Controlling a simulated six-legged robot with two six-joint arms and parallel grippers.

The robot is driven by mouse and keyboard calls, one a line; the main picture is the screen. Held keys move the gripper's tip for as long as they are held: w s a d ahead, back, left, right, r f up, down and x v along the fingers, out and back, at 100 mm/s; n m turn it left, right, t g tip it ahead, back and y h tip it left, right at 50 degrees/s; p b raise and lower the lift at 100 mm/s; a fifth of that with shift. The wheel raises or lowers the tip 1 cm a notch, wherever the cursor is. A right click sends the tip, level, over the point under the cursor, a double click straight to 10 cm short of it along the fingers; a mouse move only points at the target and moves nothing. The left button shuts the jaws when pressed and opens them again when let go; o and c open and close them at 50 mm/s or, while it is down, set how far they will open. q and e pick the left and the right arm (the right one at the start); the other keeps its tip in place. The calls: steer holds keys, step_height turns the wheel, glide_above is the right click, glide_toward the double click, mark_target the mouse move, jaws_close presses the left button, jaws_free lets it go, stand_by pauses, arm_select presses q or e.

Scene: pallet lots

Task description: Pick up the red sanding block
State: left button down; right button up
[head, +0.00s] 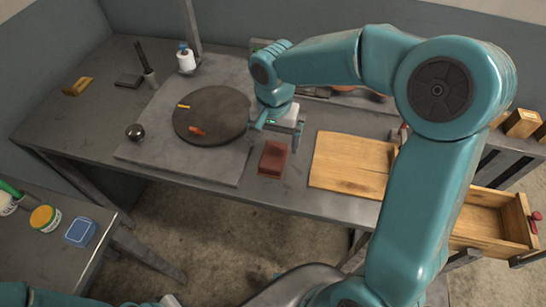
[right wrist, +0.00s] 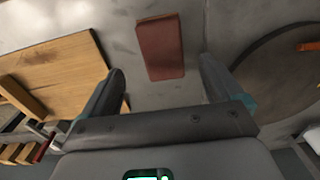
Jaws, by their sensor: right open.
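The red sanding block (head: 272,158) lies flat on the grey bench near its front edge, between the dark round disc and the wooden board. My right gripper (head: 281,128) is open and empty just behind and above the block. In the right wrist view the block (right wrist: 161,48) shows between the two spread fingers, beyond their tips, with a gap on both sides. Only a small part of my left gripper (head: 167,300) shows at the bottom edge of the head view; its jaws cannot be made out.
The dark round disc (head: 212,115) with small orange and yellow pieces is left of the block. A wooden board (head: 350,165) lies to the right. An open wooden drawer (head: 490,222) juts out at the far right. A dark ball (head: 134,132) sits at the left.

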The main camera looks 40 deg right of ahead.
mark_target(273, 155)
steer(key=shift+w+f, duration=0.15)
steer(key=shift+f, duration=1.35)
steer(key=shift+w+f, duration=0.1)
steer(key=shift+f, duration=1.35)
steer(key=c, duration=1.2)
